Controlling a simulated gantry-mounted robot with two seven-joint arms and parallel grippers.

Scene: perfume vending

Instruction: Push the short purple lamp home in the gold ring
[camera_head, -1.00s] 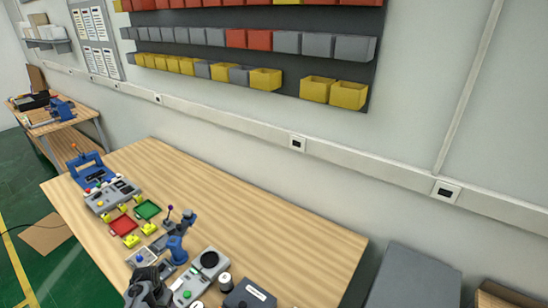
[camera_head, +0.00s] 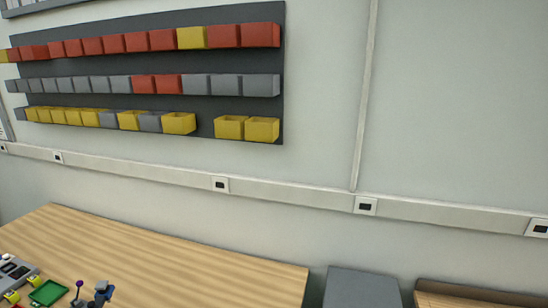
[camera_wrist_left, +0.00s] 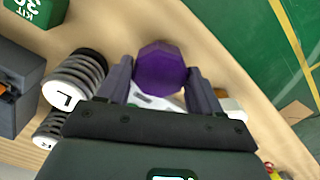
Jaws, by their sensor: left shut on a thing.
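The short purple lamp (camera_wrist_left: 160,66) shows in the left wrist view as a faceted purple head. My left gripper (camera_wrist_left: 158,78) is shut on it, with one dark finger at each side. A white part lies just below the lamp, partly hidden by the gripper. I cannot make out the gold ring in either current view. My left gripper is outside the head view, and my right gripper is in neither view.
Black-and-white ribbed cylinders (camera_wrist_left: 75,78), a green box (camera_wrist_left: 38,10) and a dark box (camera_wrist_left: 15,85) stand left of the gripper. In the head view, a purple ball on a stalk (camera_head: 79,284) stands near a green tray (camera_head: 48,292). The tabletop (camera_head: 190,265) is clear rightward.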

